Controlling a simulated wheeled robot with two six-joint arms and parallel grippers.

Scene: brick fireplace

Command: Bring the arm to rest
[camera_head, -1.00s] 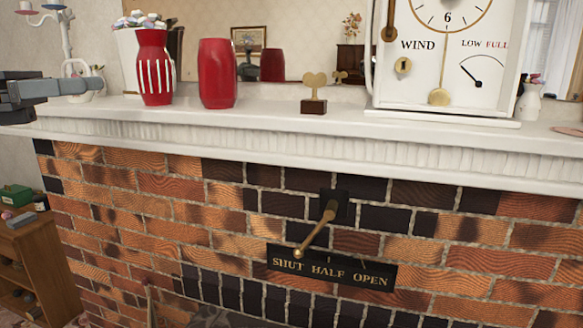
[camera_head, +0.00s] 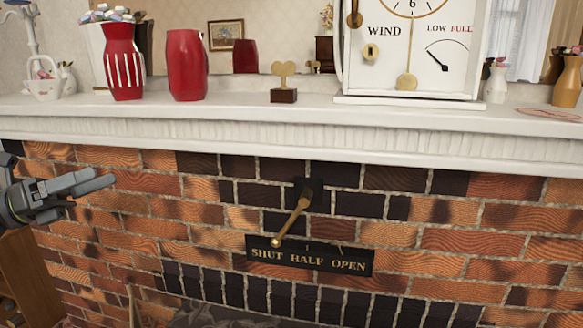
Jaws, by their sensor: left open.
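My left gripper (camera_head: 99,181) comes in from the left edge, below the mantel shelf (camera_head: 240,112) and in front of the brick wall. Its two grey fingers point right, are apart, and hold nothing that I can see. It is clear of the brass damper lever (camera_head: 293,219), which slants down and left toward the word SHUT on the black plate (camera_head: 310,254). My right gripper is not in view.
On the mantel stand a striped red vase (camera_head: 123,62), a plain red vase (camera_head: 187,64), a gold heart-shaped key on a dark block (camera_head: 284,95), and a white clock (camera_head: 415,65). The brick face (camera_head: 440,240) right of the lever is clear.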

